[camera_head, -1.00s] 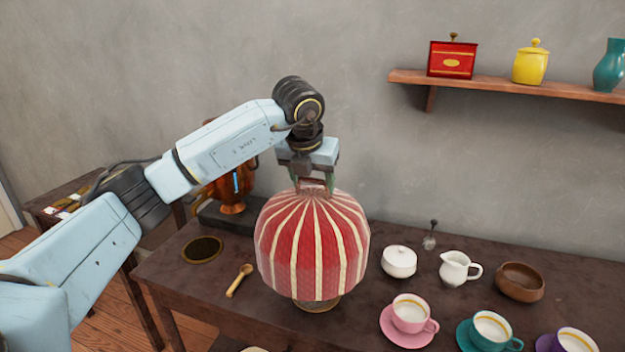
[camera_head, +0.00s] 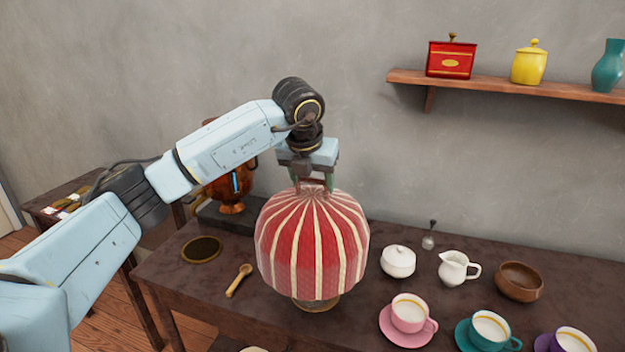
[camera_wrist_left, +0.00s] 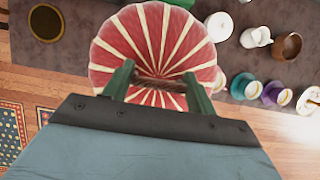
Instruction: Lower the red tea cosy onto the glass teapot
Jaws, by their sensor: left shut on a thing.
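The red tea cosy (camera_head: 313,245) has cream stripes and a domed shape. It hangs upright below my left gripper (camera_head: 314,184), which is shut on the top of the cosy. In the left wrist view the cosy (camera_wrist_left: 155,45) spreads out beyond the two green fingers of my left gripper (camera_wrist_left: 158,85). The glass teapot is almost wholly hidden by the cosy. Only a round base (camera_head: 316,304) shows under the cosy's lower edge, and I cannot tell how far down over the pot the cosy is. My right gripper is not in view.
On the dark table (camera_head: 360,325), a wooden spoon (camera_head: 238,281) and a round dark mat (camera_head: 201,249) lie left of the cosy. A white sugar bowl (camera_head: 398,262), jug (camera_head: 456,268), wooden bowl (camera_head: 520,281) and pink cup (camera_head: 410,311) stand right. A copper urn (camera_head: 230,186) stands behind left.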

